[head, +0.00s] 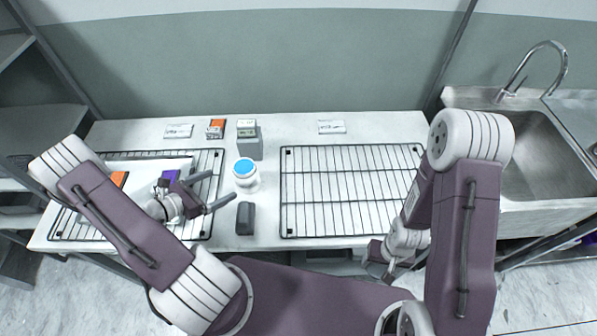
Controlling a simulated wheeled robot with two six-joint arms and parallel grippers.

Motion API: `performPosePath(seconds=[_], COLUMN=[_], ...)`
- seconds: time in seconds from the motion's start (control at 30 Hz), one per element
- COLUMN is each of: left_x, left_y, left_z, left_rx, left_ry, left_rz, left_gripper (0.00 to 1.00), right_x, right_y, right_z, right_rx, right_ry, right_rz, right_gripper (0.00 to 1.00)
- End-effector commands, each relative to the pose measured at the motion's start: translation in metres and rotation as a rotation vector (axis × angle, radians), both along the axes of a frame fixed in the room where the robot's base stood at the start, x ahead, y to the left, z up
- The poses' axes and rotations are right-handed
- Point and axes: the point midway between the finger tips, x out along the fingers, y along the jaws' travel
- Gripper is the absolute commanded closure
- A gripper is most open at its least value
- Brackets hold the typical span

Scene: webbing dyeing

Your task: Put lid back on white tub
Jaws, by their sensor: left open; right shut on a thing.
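The white tub (246,180) stands upright on the table between the two wire racks. Its round top shows a blue disc inside a white rim; I cannot tell from here whether the blue is dye or a cover. My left gripper (214,190) is open and empty, its two fingers pointing right, just left of the tub and apart from it. My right gripper (382,268) is low at the table's front edge, below the right rack. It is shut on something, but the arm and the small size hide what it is. I cannot make out a separate lid.
A dark grey block (245,218) lies in front of the tub, and a grey box (250,145) stands behind it. Wire racks lie left (215,160) and right (350,190); the right one is empty. Orange and purple pieces lie left. A sink (540,150) is at right.

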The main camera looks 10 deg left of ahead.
Motion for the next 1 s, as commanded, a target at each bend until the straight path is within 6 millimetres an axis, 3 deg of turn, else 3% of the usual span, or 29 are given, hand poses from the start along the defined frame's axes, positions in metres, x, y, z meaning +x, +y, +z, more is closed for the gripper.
performPosePath(seconds=[0.23,0.6,1.0], left_x=[0.005,0.051,0.057], left_y=[-0.004,-0.032,-0.036], left_z=[-0.001,-0.023,-0.027], left_rx=[-0.001,0.0,0.001], left_ry=[0.0,0.001,0.001], left_rz=[-0.004,-0.005,-0.004], left_gripper=[0.0,0.0,0.0], right_x=[0.0,0.0,0.0], right_y=[0.0,0.0,0.0], right_z=[0.003,0.017,0.019], right_rx=[0.0,0.0,0.0], right_ry=[0.0,0.0,0.0], right_rz=[0.0,0.0,0.0], right_gripper=[0.69,0.69,0.69])
